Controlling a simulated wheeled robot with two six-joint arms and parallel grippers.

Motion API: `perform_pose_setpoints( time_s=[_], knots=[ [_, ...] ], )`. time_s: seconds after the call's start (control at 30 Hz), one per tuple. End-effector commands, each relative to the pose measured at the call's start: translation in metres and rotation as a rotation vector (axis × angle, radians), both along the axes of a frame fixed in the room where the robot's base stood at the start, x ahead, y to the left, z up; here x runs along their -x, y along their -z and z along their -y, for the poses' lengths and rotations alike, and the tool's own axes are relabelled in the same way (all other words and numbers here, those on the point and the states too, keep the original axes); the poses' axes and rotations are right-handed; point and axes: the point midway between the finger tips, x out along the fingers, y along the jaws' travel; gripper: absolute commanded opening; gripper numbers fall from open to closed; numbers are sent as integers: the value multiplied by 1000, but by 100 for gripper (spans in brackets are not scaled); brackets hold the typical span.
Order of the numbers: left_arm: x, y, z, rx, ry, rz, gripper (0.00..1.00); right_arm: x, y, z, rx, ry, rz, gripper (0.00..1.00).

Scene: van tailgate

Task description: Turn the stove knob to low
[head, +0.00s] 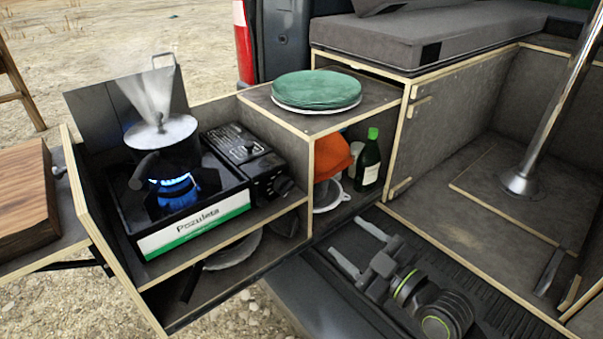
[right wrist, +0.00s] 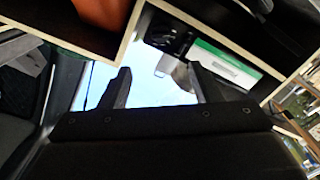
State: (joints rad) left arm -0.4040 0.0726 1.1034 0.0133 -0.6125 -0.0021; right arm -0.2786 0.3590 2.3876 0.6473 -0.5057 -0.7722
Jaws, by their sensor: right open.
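The gas stove (head: 195,220) is a black burner with a white and green front label, standing in the left bay of the pull-out kitchen. Its round dark knob (head: 283,184) is on the front of the control box at the stove's right end. A tall blue flame burns under a steaming lidded pot (head: 160,135). My right gripper (head: 357,246) is open and empty, to the right of and below the knob, apart from it. In the right wrist view, the stove's label (right wrist: 228,60) shows beyond the open fingers (right wrist: 160,88). My left gripper is out of view.
Green plates (head: 316,90) lie on the cabinet top. A green bottle (head: 369,160) and an orange cloth (head: 332,155) are in the open bay beside the stove. A wooden board (head: 27,195) lies at left. A metal post (head: 550,110) stands at right.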

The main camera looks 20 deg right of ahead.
Motion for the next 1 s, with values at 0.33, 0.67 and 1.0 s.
perform_pose_setpoints(
  time_s=[0.33,0.67,1.0],
  knots=[
    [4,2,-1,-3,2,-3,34,-32,-2,-12,-5,0,3,57],
    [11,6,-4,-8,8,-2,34,-94,-1,-35,-5,0,2,57],
    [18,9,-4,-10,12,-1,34,-150,0,-55,-1,0,1,57]
  ],
)
